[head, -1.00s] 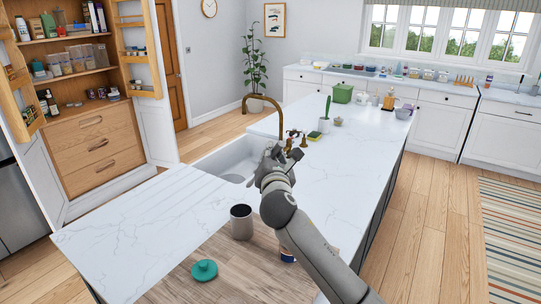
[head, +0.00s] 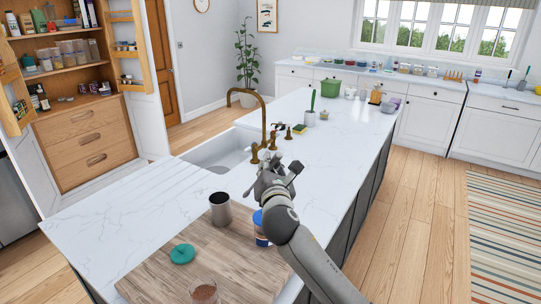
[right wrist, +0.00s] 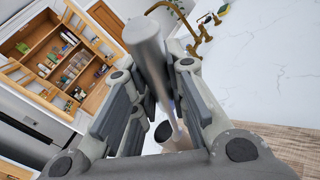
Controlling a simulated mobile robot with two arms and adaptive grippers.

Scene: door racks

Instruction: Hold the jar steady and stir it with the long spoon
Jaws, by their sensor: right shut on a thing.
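A clear glass jar (head: 203,291) with brown contents stands at the bottom edge of the head view, partly cut off. A teal lid (head: 182,254) lies behind it on the wooden board. My right gripper (head: 266,181) is above the counter, behind and to the right of a grey pot (head: 220,210). It is shut on a thick grey handle (right wrist: 147,45), seemingly the long spoon's, with a thin shaft below it in the right wrist view. The spoon's bowl is not clear. The grey pot's dark mouth also shows there (right wrist: 165,131). My left gripper is not in view.
A blue can (head: 261,230) stands beside my right arm on the wooden board (head: 225,252). The sink (head: 218,152) and brass tap (head: 262,120) lie beyond. The white counter (head: 115,210) left of the board is clear.

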